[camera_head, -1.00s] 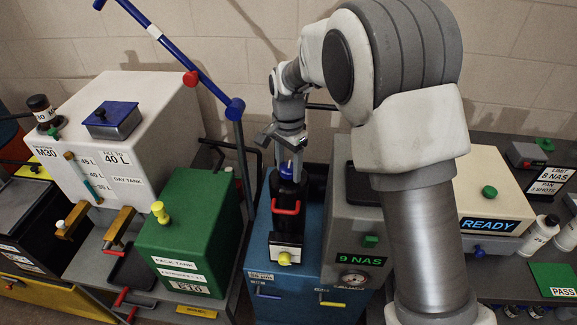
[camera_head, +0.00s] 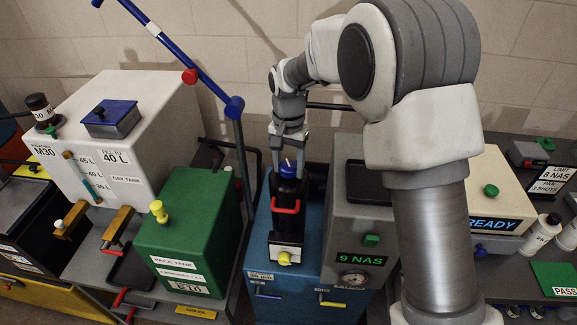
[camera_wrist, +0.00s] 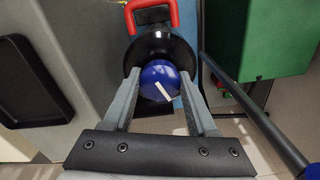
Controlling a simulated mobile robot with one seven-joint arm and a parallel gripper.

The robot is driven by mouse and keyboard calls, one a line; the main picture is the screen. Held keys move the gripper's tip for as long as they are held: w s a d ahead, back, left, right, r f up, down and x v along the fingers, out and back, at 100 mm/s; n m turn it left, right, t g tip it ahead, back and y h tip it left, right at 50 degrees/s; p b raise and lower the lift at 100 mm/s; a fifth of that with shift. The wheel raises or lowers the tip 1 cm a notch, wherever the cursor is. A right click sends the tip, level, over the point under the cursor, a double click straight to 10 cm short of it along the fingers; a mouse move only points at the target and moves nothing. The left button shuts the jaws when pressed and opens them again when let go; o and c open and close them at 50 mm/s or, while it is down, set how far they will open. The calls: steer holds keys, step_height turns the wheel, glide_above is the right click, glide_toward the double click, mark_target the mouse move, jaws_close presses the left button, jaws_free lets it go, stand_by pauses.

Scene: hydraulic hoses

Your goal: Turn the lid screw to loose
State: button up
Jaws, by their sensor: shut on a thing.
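The lid screw is a round blue knob (camera_head: 288,168) with a white mark, on top of a black cylinder (camera_head: 289,190) on the blue cabinet (camera_head: 262,222). In the wrist view the knob (camera_wrist: 160,82) sits between the two fingers, its white mark slanting down to the right. My gripper (camera_head: 289,155) points down over the knob. It also shows in the wrist view (camera_wrist: 161,92), with a finger on each side of the knob, shut on it. The fingertips' far sides are partly hidden.
A red handle (camera_head: 286,207) stands on the front of the black cylinder. The grey "9 NAS" unit (camera_head: 345,215) is close on the right. The green pack tank (camera_head: 185,240) and a blue sloping bar (camera_head: 180,62) are to the left.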

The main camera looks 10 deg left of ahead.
mark_target(289, 165)
steer(key=n, duration=0.5)
steer(key=shift+n, duration=0.4)
steer(key=n, duration=0.4)
steer(key=shift+d, duration=0.1)
steer(key=n, duration=0.5)
steer(key=shift+w+n+p, duration=0.1)
steer(key=shift+n+p, duration=0.25)
steer(key=shift+n, duration=1.85)
steer(key=o, duration=1.4)
steer(key=shift+c, duration=0.2)
step_height(289, 165, up, 18)
steer(key=shift+f, duration=0.25)
